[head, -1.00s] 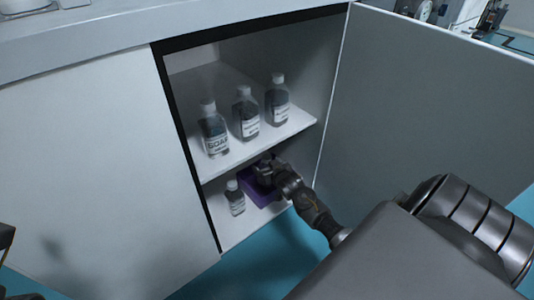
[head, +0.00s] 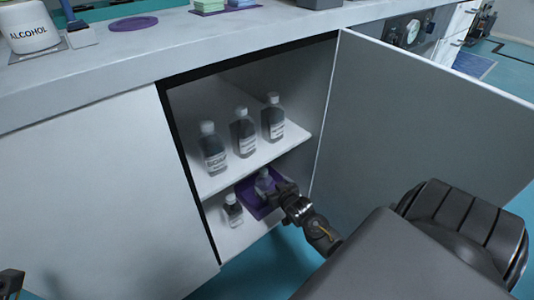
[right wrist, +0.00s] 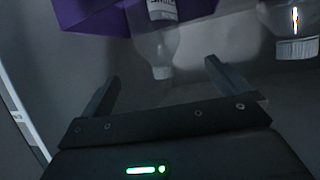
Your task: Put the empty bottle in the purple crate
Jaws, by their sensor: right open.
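The purple crate (head: 249,204) sits on the lower shelf of the open cabinet. A small clear bottle with a white label (head: 264,184) stands in it; in the right wrist view the bottle (right wrist: 157,42) looks see-through and empty, and the crate (right wrist: 88,14) is behind it. My right gripper (head: 279,188) is at the crate's right front side.
Another small bottle (head: 232,210) stands left of the crate. Three bottles stand on the upper shelf (head: 283,143). The open cabinet door (head: 420,130) is on the right, close to my right arm. An alcohol container (head: 30,30) and a purple disc (head: 133,23) are on the countertop.

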